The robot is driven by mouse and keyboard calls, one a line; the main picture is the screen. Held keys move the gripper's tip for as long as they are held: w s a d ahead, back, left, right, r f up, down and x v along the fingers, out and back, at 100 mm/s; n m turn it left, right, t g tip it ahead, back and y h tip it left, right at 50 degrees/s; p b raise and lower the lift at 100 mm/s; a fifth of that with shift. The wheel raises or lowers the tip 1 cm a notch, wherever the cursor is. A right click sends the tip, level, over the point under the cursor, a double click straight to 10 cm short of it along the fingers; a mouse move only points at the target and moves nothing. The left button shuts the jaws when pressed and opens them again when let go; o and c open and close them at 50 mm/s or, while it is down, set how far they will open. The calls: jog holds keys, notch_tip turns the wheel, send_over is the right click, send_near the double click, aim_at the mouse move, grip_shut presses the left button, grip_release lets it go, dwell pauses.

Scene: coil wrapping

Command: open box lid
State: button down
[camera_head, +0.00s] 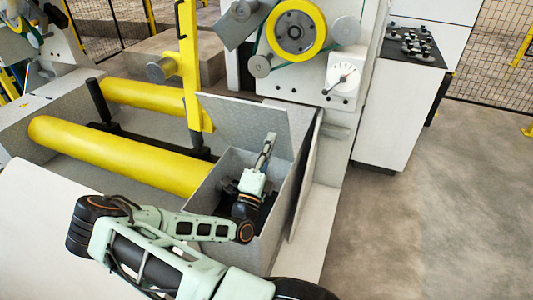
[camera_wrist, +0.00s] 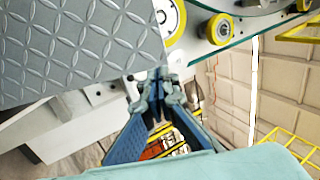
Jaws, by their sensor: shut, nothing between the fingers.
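An open grey metal box (camera_head: 204,188) is set in the machine bed. A diamond-plate panel (camera_head: 243,115), seemingly its lid, stands raised at the back of the opening. My gripper (camera_head: 270,138) is shut and empty, pointing up and away in front of this panel, with my wrist inside or above the opening. In the wrist view my gripper (camera_wrist: 156,75) has its fingertips together, close to the right edge of a diamond-plate surface (camera_wrist: 75,45). I cannot tell whether they touch it. My arm hides part of the box interior.
A thin grey panel (camera_head: 306,180) stands along the box's right side. Yellow rollers (camera_head: 115,155) lie to the left, with a yellow post (camera_head: 190,65) behind. The machine front with a dial (camera_head: 342,78) rises at the back. Open floor (camera_head: 430,210) is at right.

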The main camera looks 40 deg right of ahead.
aim_at(281, 111)
jog(key=b+x, duration=0.1)
jog(key=x, duration=0.6)
jog(key=shift+w+d+r, duration=0.1)
jog(key=shift+d, duration=0.05)
jog(key=shift+w+d+r, duration=0.1)
jog(key=shift+r, duration=0.05)
jog(key=shift+w+d+r+p, duration=0.15)
jog(key=shift+d+r+p, duration=0.2)
jog(key=shift+p, duration=0.35)
jog(key=w+d+r+g+y+p, duration=0.1)
jog(key=w+d+r+y+p, duration=0.1)
jog(key=w+d+p, duration=0.2)
jog(key=w+d+r+g+y+p, duration=0.1)
jog(key=w+d+r+p, duration=0.2)
jog(key=d+p, duration=0.6)
jog(key=shift+w+d+y+p, duration=0.3)
jog(key=shift+w+d+y, duration=0.1)
jog(key=shift+w+d, duration=1.05)
jog(key=shift+s, duration=0.15)
